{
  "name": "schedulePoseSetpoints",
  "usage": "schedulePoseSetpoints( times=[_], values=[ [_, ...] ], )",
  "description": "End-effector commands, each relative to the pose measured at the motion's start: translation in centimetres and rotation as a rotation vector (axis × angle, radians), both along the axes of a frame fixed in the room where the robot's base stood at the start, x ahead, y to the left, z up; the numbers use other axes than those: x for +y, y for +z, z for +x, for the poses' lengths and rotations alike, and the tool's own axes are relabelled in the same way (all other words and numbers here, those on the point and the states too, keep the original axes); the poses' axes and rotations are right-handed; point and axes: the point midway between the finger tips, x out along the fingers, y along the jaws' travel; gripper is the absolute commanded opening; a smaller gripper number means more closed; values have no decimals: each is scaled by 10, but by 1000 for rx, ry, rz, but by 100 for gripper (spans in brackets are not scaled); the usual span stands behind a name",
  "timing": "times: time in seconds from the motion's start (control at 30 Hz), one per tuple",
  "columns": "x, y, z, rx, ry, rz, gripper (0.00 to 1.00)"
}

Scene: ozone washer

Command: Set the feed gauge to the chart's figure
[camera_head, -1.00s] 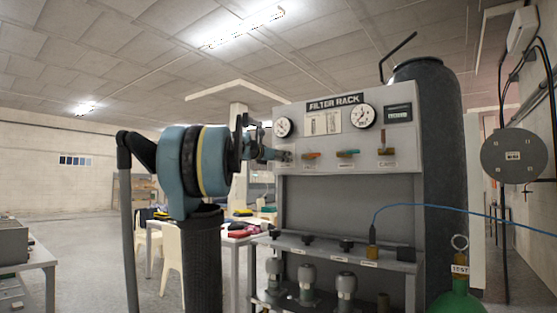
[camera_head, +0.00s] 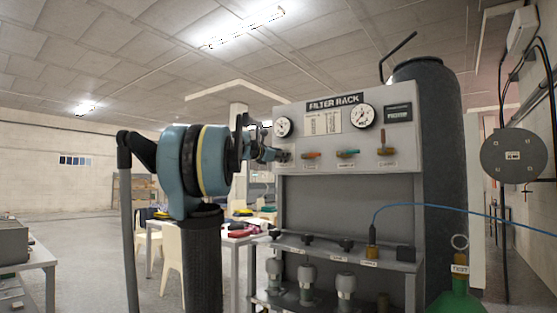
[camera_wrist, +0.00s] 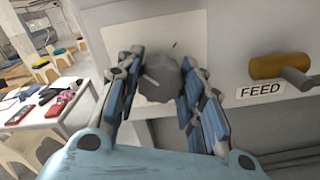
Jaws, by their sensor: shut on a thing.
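My gripper (camera_wrist: 160,90) is shut on a dark grey round knob (camera_wrist: 160,78), with one finger on each side of it. In the head view my gripper (camera_head: 276,155) reaches the left end of the filter rack panel. The knob is mostly hidden there. A small gauge (camera_head: 284,127) sits above it. A larger gauge (camera_head: 363,117) and a pale chart (camera_head: 322,122) are further right; their figures are too small to read. In the wrist view a FEED label (camera_wrist: 261,90) lies below a brass-coloured handle (camera_wrist: 275,66), right of my gripper and apart from it.
An orange handle (camera_head: 312,155), a teal handle (camera_head: 347,154) and an upright orange handle (camera_head: 386,138) line the panel. A dark display (camera_head: 398,114) is at upper right. A shelf (camera_head: 330,252) with fittings juts out below. A blue hose (camera_head: 440,206) runs rightwards. A dark tank (camera_head: 435,140) stands behind.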

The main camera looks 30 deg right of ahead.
Motion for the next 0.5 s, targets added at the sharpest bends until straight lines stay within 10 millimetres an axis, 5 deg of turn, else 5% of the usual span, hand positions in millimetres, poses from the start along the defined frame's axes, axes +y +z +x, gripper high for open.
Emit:
schedulePoseSetpoints(
  times=[0.33, 0.37, 0.4, 0.5],
  values=[
    [1, 1, 2, -14, 5, 5, 11],
    [1, 1, 2, -14, 5, 5, 42],
    [1, 1, 2, -14, 5, 5, 51],
    [1, 1, 2, -15, 4, 6, 56]
  ],
)
